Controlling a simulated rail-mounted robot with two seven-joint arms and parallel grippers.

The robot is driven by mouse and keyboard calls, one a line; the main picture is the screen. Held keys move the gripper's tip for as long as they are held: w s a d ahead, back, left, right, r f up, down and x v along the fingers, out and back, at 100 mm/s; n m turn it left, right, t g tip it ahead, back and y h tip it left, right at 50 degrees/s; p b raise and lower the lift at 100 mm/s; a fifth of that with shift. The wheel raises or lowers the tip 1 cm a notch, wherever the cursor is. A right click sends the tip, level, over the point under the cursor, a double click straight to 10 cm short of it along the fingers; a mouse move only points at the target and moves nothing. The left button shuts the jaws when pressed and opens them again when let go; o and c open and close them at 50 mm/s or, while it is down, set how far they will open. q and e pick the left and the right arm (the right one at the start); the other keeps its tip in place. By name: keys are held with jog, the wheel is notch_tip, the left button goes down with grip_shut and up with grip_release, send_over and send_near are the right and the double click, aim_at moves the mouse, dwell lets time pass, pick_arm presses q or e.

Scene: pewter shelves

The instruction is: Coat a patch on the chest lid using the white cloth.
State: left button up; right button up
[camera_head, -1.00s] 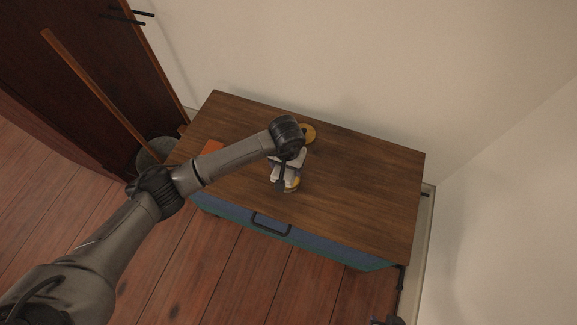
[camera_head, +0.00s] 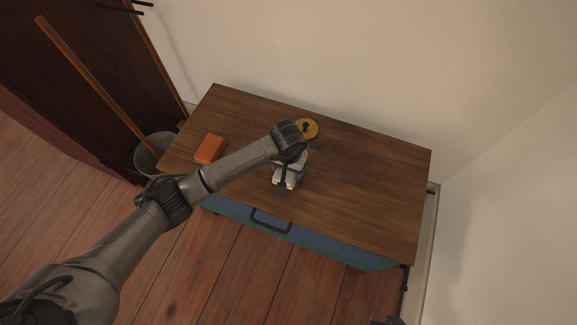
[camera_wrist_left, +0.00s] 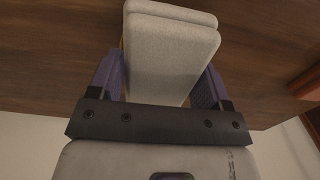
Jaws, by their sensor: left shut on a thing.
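The chest (camera_head: 370,190) has a dark brown wooden lid and a blue-green front with a black handle. My left gripper (camera_head: 281,189) is low over the middle of the lid, towards the front edge. In the left wrist view it (camera_wrist_left: 160,85) is shut on the white cloth (camera_wrist_left: 168,60), a thick folded pad between its purple fingers. The frames do not settle whether the cloth touches the lid. No coated patch can be made out; the arm and gripper cover part of the lid. A small dark part of my right arm shows at the bottom edge.
A round yellow tin-like thing (camera_head: 309,127) with a dark centre sits on the lid behind my left wrist. An orange block (camera_head: 209,149) lies at the lid's left. A grey bucket (camera_head: 147,158) stands left of the chest. The lid's right half is clear; walls stand behind and right.

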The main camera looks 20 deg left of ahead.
pick_arm(q)
jog(key=shift+f, duration=0.1)
dwell(0.7)
jog(key=shift+f+b, duration=0.4)
jog(key=shift+b, duration=0.05)
dwell(0.4)
jog(key=shift+f, duration=0.1)
dwell(1.1)
jog(key=shift+r+p, duration=1.1)
jog(key=shift+r, duration=0.75)
jog(key=shift+r+p, duration=1)
jog(key=shift+r, duration=0.7)
